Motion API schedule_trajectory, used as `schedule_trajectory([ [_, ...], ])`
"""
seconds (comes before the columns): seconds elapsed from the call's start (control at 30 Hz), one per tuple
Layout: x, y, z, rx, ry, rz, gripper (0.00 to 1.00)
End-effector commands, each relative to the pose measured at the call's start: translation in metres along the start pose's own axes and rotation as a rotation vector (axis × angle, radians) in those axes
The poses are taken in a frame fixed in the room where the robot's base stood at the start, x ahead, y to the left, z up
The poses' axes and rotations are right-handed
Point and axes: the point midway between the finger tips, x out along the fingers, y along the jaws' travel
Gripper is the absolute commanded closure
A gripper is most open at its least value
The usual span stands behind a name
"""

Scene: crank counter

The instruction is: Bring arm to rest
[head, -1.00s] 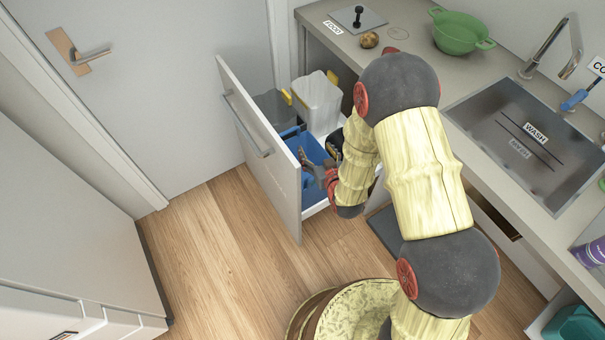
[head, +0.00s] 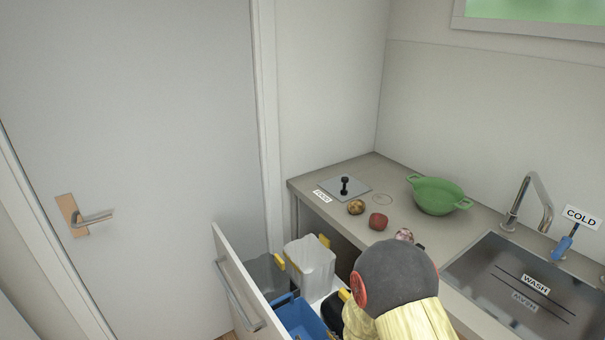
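My arm enters from the bottom of the head view, over the open drawer (head: 240,284) and the counter's front edge. My gripper is out of the picture, below the lower edge or hidden behind my own arm, so its fingers do not show. The drawer stands pulled out and holds a grey bin, a white-grey bin (head: 310,264) with yellow clips and a blue bin (head: 300,318).
On the counter (head: 340,222) are a grey plate with a black knob (head: 344,186), a brownish round item (head: 356,207), a red one (head: 378,222), a pinkish one (head: 404,235) and a green colander (head: 438,195). The sink (head: 520,290) is at right, the door (head: 130,150) at left.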

Motion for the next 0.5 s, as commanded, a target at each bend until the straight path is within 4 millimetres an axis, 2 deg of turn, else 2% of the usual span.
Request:
schedule_trajectory([
  [0.03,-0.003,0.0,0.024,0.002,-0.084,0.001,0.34],
  [0.1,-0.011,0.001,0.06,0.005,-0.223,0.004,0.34],
  [0.2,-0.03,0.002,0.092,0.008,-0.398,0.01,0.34],
  [0.33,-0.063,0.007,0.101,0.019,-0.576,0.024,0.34],
  [0.43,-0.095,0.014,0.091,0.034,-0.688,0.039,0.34],
  [0.5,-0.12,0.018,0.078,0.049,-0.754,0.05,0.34],
])
